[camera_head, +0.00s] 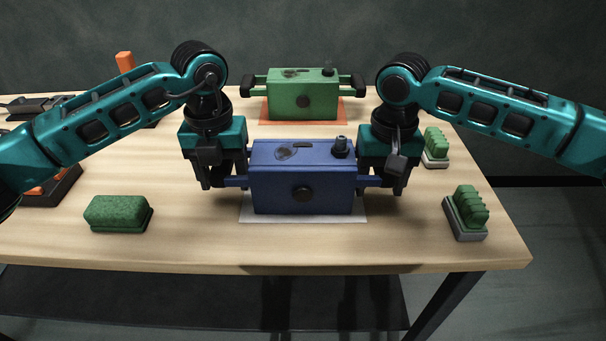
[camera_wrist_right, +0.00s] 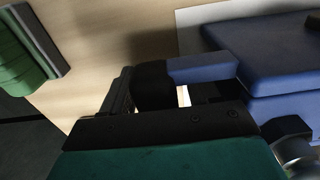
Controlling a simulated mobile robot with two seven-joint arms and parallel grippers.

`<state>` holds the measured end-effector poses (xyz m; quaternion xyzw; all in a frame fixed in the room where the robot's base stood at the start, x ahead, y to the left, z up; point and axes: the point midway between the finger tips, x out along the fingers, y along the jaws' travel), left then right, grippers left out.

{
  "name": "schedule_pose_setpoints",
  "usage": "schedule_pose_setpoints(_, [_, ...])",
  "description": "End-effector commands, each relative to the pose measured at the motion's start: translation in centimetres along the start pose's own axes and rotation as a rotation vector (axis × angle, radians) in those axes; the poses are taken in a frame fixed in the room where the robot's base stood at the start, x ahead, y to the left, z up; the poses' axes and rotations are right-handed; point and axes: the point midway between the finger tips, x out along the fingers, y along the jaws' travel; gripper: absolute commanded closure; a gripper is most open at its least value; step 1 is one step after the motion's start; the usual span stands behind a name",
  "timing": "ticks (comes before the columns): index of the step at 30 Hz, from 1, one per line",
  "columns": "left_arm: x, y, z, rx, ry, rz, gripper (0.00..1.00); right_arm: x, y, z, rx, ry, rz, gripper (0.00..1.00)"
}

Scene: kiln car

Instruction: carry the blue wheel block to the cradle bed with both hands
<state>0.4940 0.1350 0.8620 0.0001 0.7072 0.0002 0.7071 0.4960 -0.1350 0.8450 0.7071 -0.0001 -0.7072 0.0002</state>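The blue wheel block (camera_head: 303,190) stands upright at the middle front, over a pale flat plate (camera_head: 300,219). I cannot tell whether it rests on the plate or hangs just above it. My left gripper (camera_head: 222,184) points down at the block's left handle, and my right gripper (camera_head: 393,186) points down at its right handle. In the right wrist view the blue handle bar (camera_wrist_right: 202,69) runs into a black grip (camera_wrist_right: 153,85) beside my dark finger. How tightly either gripper closes is hidden. I cannot pick out the cradle bed with certainty.
A green block (camera_head: 303,98) with black-ended handles stands behind on an orange plate (camera_head: 344,111). A green brush-like block (camera_head: 118,212) lies front left. Ridged green pieces (camera_head: 468,207) sit on grey bases at right. The table (camera_head: 190,246) is bare along the front edge.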

Motion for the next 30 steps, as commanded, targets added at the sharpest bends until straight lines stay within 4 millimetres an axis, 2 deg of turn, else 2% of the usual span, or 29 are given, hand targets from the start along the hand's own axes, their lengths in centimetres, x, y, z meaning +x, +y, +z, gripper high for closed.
schedule_pose_setpoints(2, [-0.03,0.01,0.01,0.0,0.0,0.0,0.48,-0.02,-0.02,0.0,0.0,0.0,0.0,0.48])
schedule_pose_setpoints(18, [-0.07,0.0,0.01,0.0,0.0,0.0,1.0,-0.07,-0.01,-0.01,0.0,0.0,0.0,1.0])
schedule_pose_setpoints(30, [-0.09,-0.01,0.01,0.0,-0.001,0.0,1.0,-0.09,-0.01,-0.02,0.0,0.001,0.0,1.0])
